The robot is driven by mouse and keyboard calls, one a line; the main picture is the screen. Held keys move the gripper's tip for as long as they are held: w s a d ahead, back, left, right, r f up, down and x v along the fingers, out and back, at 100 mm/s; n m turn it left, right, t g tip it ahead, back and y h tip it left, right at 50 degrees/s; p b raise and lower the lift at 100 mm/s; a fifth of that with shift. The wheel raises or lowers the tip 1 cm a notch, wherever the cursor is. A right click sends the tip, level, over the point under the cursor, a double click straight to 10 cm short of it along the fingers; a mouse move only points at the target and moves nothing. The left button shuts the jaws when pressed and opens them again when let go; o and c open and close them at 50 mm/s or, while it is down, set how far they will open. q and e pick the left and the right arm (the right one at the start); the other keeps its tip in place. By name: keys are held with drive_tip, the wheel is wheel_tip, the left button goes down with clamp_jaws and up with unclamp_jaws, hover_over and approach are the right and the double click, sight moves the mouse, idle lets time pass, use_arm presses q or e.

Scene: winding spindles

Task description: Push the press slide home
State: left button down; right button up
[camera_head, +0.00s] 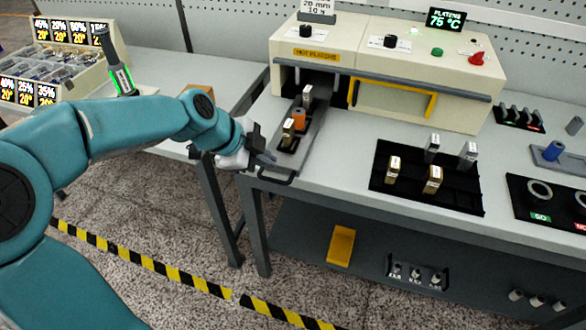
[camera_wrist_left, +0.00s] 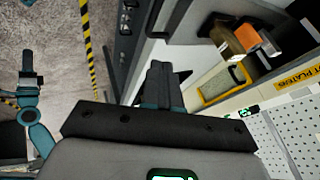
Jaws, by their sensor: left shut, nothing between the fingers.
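The press slide (camera_head: 302,140) is a dark grey tray sticking out toward the front from the left opening of the beige press (camera_head: 385,75). It carries a gold block, an orange block (camera_head: 299,118) and a grey block in a row. Its dark loop handle (camera_head: 275,178) hangs at the front end. My left gripper (camera_head: 268,157) is shut and empty at the left side of the slide's front end, close to the handle. I cannot tell whether it touches. The wrist view shows its closed fingers (camera_wrist_left: 160,72), with the orange block (camera_wrist_left: 257,39) beyond.
A black tray (camera_head: 455,193) with several upright blocks stands right of the slide. A yellow frame (camera_head: 355,95) surrounds the press's right opening. A red knob (camera_head: 476,59) sits on top. A gap with floor separates this bench from the left one. A yellow bin (camera_head: 341,246) lies on the lower shelf.

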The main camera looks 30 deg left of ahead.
use_arm(q)
drive_tip(key=x, duration=1)
drive_tip(key=shift+a+p, duration=0.15)
drive_tip(key=shift+p, duration=0.25)
drive_tip(key=shift+s, duration=0.1)
use_arm(e)
drive_tip(key=shift+r, duration=0.4)
drive_tip(key=shift+f, duration=0.1)
